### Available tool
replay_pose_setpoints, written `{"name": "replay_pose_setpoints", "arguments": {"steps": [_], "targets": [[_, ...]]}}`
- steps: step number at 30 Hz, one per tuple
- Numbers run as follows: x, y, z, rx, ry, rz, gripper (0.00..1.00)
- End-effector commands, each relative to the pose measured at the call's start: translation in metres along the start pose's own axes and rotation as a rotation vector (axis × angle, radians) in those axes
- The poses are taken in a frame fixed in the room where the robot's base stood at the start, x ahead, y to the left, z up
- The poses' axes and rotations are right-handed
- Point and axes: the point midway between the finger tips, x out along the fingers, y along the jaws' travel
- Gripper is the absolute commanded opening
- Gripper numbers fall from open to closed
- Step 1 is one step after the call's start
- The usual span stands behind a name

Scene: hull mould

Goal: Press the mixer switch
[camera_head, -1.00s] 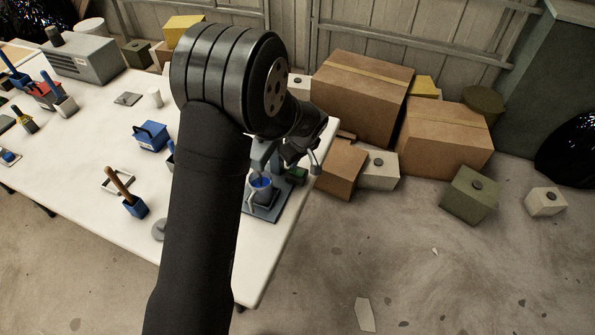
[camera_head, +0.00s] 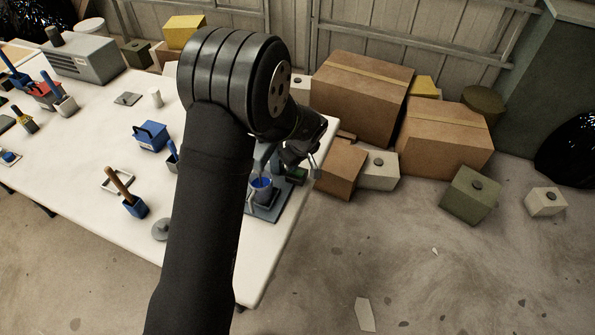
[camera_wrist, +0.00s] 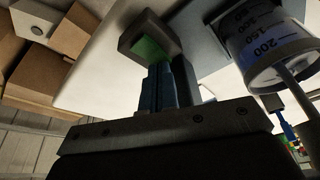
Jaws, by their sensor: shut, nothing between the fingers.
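The mixer (camera_head: 270,209) stands at the table's right edge with a grey base. A cup (camera_head: 261,190) with blue in it sits on the mixer. The switch is a dark box with a green top (camera_head: 296,175) beside the mixer; in the wrist view its green face (camera_wrist: 150,48) shows in a grey-brown housing. My gripper (camera_head: 314,172) is shut and empty, just by the switch. In the wrist view the closed fingertips (camera_wrist: 163,70) overlap the lower edge of the switch housing; I cannot tell whether they touch it. My arm hides part of the mixer.
The clear measuring cup (camera_wrist: 262,45) is close on the right in the wrist view. Cardboard boxes (camera_head: 362,95) stand on the floor beyond the table's right edge.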

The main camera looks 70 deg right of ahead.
Motion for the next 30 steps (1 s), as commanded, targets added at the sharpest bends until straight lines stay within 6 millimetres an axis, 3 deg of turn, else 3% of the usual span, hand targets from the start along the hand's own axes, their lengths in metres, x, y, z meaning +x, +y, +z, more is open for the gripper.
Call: {"name": "replay_pose_setpoints", "arguments": {"steps": [14, 30], "targets": [[0.003, 0.001, 0.002, 0.000, 0.000, 0.001, 0.00], [-0.038, 0.011, 0.008, 0.000, 0.001, 0.002, 0.00]]}}
